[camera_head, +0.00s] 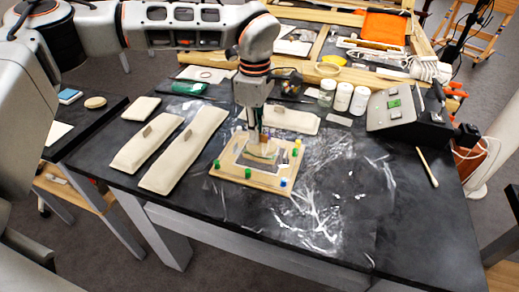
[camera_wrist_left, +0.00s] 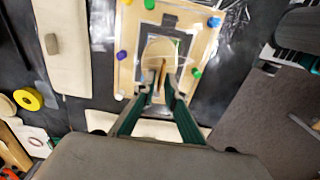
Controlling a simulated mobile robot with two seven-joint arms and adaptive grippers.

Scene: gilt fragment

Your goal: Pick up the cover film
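My left gripper (camera_head: 262,140) points down over a light wooden board (camera_head: 232,174) with coloured pegs near its edges. In the left wrist view its two fingertips (camera_wrist_left: 162,82) stand close together, with a narrow tan part between them; I cannot tell whether they grip it. A pale round piece (camera_wrist_left: 158,46) lies just beyond the tips, over a dark rectangular frame (camera_wrist_left: 170,20) on the board. I cannot clearly make out a cover film; a clear sheet would be hard to see here. The fingers hide part of the board's middle. My right gripper is not in view.
Long beige padded blocks (camera_head: 184,150) lie left of the board, and another (camera_head: 292,120) lies behind it. White-lidded jars (camera_head: 343,96) and a grey sloped box (camera_head: 392,106) stand at the back right. The black table's right front is clear apart from white smears.

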